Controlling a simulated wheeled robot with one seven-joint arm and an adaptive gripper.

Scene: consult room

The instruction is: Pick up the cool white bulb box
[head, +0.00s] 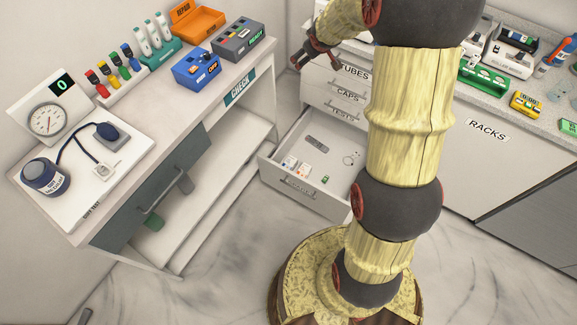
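I cannot pick out a cool white bulb box by its label. Two small pale boxes lie in the front left of an open drawer (283,187): a left box (289,161) and a right box (304,168). Their print is too small to read. My gripper (299,61) is at the top, above and behind the open drawer and well apart from the boxes. It is dark with red parts and points down to the left. Its fingers are too small to tell whether they are open or shut. My arm hides part of the drawer's right side.
The drawer also holds a grey strip (317,144), a small green item (325,180) and a thin ring (349,159). A CHECK desk (205,108) stands left, with a gauge, blue box and colored bottles. A RACKS counter (520,118) stands right. Marble floor (222,245) is clear between.

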